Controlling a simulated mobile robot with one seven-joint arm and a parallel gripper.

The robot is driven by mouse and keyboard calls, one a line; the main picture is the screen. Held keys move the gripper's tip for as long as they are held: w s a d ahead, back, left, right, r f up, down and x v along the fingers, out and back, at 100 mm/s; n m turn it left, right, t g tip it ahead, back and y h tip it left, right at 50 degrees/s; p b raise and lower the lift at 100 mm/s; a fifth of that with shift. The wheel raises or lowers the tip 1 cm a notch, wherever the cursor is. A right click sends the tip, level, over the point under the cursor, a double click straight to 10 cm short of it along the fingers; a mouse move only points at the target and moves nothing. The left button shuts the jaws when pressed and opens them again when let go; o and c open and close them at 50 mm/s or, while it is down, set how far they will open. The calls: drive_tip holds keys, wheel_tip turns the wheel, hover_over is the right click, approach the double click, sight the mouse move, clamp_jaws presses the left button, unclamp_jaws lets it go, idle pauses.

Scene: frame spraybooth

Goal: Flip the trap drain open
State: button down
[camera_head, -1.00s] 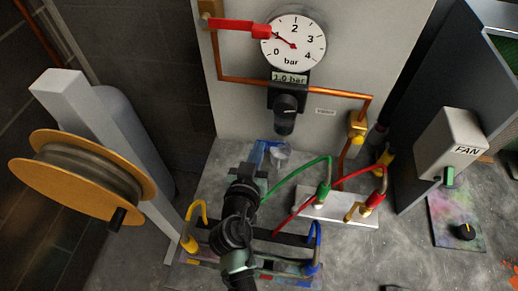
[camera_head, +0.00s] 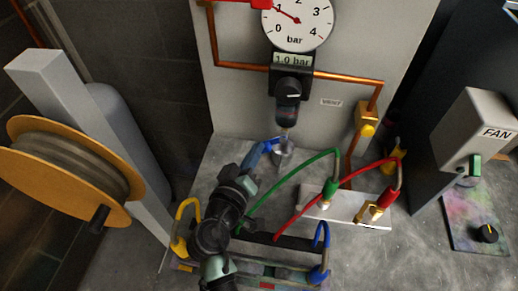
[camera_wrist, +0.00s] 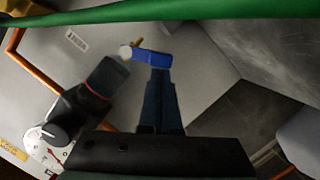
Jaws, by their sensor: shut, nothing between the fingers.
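The trap's dark bowl (camera_head: 288,108) hangs under the black regulator below the gauge. It also shows in the wrist view (camera_wrist: 106,76), and at its lower end are a small pale round piece (camera_wrist: 126,51) and a short brass-coloured lever (camera_wrist: 138,42), which look like the drain. A clear cup-like piece (camera_head: 283,154) shows below the bowl in the head view. My gripper (camera_head: 271,145) is shut and empty, its blue fingertips (camera_wrist: 152,57) right beside the drain. I cannot tell whether they touch the lever.
Green hose (camera_head: 290,178) and red hose (camera_head: 330,195) arch up from the white manifold plate (camera_head: 345,212) to the right of my arm. The green hose crosses the top of the wrist view. A copper pipe (camera_head: 345,79) runs along the panel. A hose reel (camera_head: 70,172) stands left.

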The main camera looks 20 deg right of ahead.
drive_tip(key=f+n+b, duration=0.1)
drive_tip(key=f+n+h+b, duration=0.1)
drive_tip(key=n+b, duration=0.1)
drive_tip(key=shift+s+d+f, duration=0.15)
drive_tip(key=shift+d, duration=0.05)
drive_tip(key=n+b, duration=0.1)
drive_tip(key=d+f+n+h+b, duration=0.1)
drive_tip(key=n, duration=0.1)
drive_tip(key=shift+s+f, duration=0.15)
drive_tip(key=shift+s, duration=0.15)
drive_tip(key=shift+f+n+b, duration=0.1)
drive_tip(key=shift+n+b, duration=0.2)
drive_tip(key=shift+n, duration=0.1)
drive_tip(key=shift+s+d+f+b, duration=0.3)
drive_tip(key=shift+d+b, duration=0.1)
drive_tip(key=shift+b, duration=0.1)
drive_tip(key=shift+s+d, duration=0.1)
